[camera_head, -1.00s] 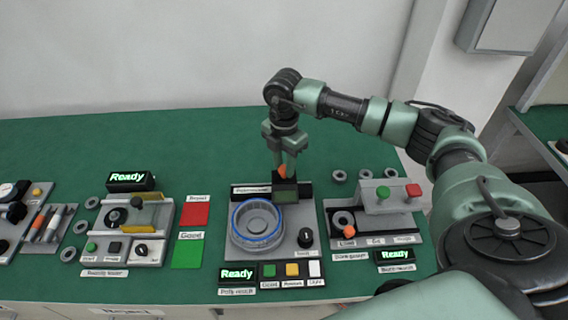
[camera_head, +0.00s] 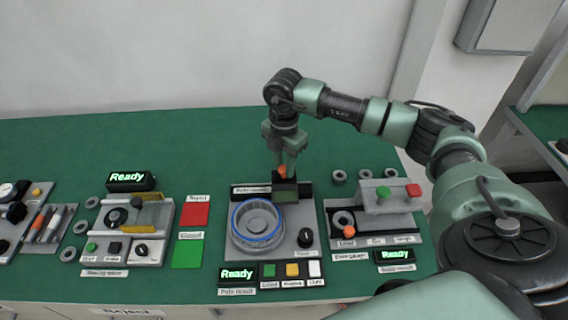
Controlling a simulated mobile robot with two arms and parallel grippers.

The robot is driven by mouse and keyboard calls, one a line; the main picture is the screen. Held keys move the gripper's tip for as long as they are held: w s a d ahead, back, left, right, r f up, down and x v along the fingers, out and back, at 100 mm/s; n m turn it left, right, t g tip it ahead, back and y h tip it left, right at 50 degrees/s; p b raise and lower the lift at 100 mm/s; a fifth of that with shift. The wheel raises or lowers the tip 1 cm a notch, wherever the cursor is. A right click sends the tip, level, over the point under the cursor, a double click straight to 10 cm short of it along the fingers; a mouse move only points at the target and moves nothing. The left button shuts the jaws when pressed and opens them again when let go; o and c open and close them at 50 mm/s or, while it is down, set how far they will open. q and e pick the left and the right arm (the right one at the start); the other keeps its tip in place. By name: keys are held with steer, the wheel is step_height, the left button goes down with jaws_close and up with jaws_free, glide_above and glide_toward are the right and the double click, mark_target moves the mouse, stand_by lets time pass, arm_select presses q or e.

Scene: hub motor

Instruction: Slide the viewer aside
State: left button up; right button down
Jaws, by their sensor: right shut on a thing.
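The viewer (camera_head: 285,194) is a small dark block with a greenish window, at the back right of the grey pole-counting station (camera_head: 290,252). An orange knob (camera_head: 283,170) shows at its top. My right gripper (camera_head: 284,172) points down from above, shut on the orange knob of the viewer. A round motor part with a blue ring (camera_head: 257,224) sits in the station, left of and in front of the viewer. The viewer stands beyond the ring's right rear edge. My left gripper is not in view.
A black dial (camera_head: 305,237) is on the station's right side. A station with green and red knobs (camera_head: 372,222) stands to the right. Red (camera_head: 194,213) and green (camera_head: 187,254) pads lie to the left.

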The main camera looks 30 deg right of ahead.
steer(key=d, duration=0.1)
steer(key=s+d, duration=0.1)
steer(key=d, duration=0.1)
steer(key=shift+s+d, duration=0.1)
steer(key=shift+s, duration=0.25)
steer(key=c, duration=1.1)
jaws_free()
steer(key=shift+c, duration=0.2)
steer(key=shift+o, duration=0.2)
steer(key=shift+s+d, duration=0.1)
steer(key=shift+s, duration=0.05)
